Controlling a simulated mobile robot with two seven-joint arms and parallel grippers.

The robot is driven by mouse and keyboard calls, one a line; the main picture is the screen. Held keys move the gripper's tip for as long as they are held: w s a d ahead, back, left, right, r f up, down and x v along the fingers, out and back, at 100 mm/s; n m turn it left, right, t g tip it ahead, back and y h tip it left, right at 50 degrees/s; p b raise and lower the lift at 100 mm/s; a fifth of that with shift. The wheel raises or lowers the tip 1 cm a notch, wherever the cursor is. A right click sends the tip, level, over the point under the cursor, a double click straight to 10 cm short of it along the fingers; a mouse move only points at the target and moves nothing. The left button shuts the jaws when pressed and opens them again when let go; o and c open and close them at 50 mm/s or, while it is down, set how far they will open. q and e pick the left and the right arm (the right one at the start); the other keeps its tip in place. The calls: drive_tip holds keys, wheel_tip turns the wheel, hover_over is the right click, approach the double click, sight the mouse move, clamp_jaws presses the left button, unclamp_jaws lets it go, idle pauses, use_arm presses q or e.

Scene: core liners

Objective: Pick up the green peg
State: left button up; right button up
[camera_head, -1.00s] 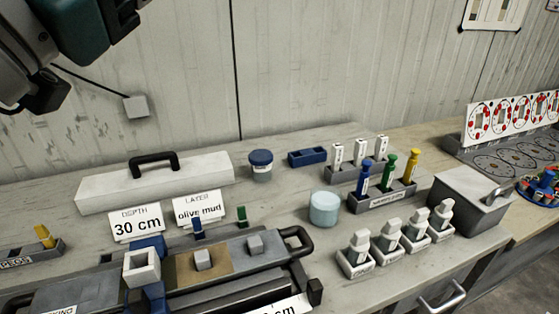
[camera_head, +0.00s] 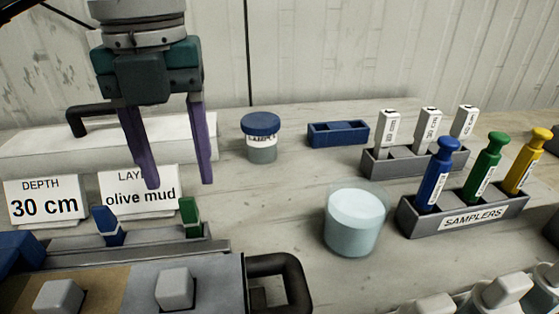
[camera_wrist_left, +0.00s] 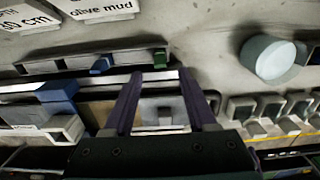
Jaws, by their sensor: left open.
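The small green peg (camera_head: 189,212) stands in the right part of a low grey peg rack (camera_head: 150,246), behind the tray with grey blocks. A blue peg (camera_head: 108,225) stands to its left in the same rack. My left gripper (camera_head: 180,184) points down with its two purple fingers apart and empty, above the rack and close to the green peg in the head view. In the left wrist view the green peg (camera_wrist_left: 160,57) appears just beyond and between the open fingertips (camera_wrist_left: 160,74). The peg's lower end is hidden in the rack. My right gripper is not in view.
Cards reading "30 cm" (camera_head: 45,200) and "olive mud" (camera_head: 140,199) stand behind the rack. A black tray handle (camera_head: 280,262) lies in front right. A pale cup (camera_head: 355,222), a blue-lidded jar (camera_head: 261,137) and the sampler rack (camera_head: 465,215) stand right.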

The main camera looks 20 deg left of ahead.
sight(185, 199)
use_arm(q)
drive_tip(key=shift+s+f, duration=0.2)
drive_tip(key=shift+f, duration=0.85)
drive_tip(key=f, duration=0.5)
drive_tip(key=shift+w+f, duration=0.15)
drive_tip(key=shift+w, duration=0.05)
clamp_jaws()
